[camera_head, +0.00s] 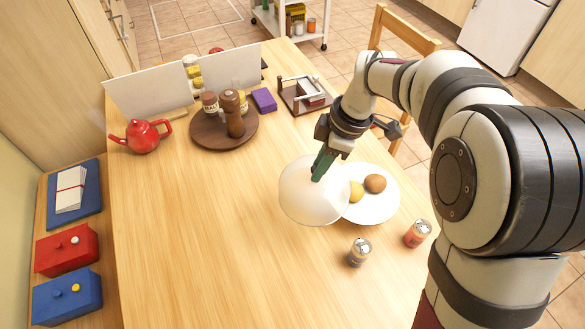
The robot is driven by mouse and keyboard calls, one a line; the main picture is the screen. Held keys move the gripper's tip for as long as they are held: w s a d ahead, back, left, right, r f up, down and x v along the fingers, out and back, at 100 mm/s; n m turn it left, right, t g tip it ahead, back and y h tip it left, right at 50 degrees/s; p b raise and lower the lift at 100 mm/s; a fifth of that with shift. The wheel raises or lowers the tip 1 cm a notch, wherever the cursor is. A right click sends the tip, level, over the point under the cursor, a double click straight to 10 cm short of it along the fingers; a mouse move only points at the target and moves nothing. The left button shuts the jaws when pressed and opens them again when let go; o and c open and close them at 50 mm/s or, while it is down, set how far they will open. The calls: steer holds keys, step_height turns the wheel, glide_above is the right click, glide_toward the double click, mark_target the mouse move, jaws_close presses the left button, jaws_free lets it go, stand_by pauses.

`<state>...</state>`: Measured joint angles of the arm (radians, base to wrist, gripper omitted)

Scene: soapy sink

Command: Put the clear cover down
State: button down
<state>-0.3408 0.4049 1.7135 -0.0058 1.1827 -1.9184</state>
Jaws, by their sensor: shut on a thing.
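The clear cover (305,205) is a pale, see-through dome near the middle of the table. My gripper (318,174) is above it, with its green fingers shut on the cover's top. The cover is left of the white plate (377,210) and overlaps its left edge in the picture. I cannot tell whether the cover touches the table or hangs above it. A yellow fruit (356,191) and a brown round item (375,184) lie on the plate, outside the cover.
Two small cans (359,252) (417,233) stand in front of the plate. A round brown tray (207,141) with jars and a mill, a red teapot (142,135), a purple block (264,99) and a wooden rack (303,95) are farther back. The table's left front (190,250) is clear.

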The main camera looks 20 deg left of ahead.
steer(key=w+d+m+t+h, duration=0.1)
steer(key=w+d+m+t, duration=0.1)
steer(key=w+m, duration=0.6)
steer(key=w+d+m+t, duration=0.1)
steer(key=w+d+m, duration=0.3)
steer(key=w, duration=0.8)
steer(key=w+a+f+m, duration=0.1)
steer(key=a+f, duration=0.9)
steer(key=a, duration=0.2)
steer(key=shift+w+a+m, duration=0.25)
steer(key=shift+w+m, duration=0.05)
steer(key=shift+f, duration=0.15)
steer(key=c, duration=0.7)
jaws_free()
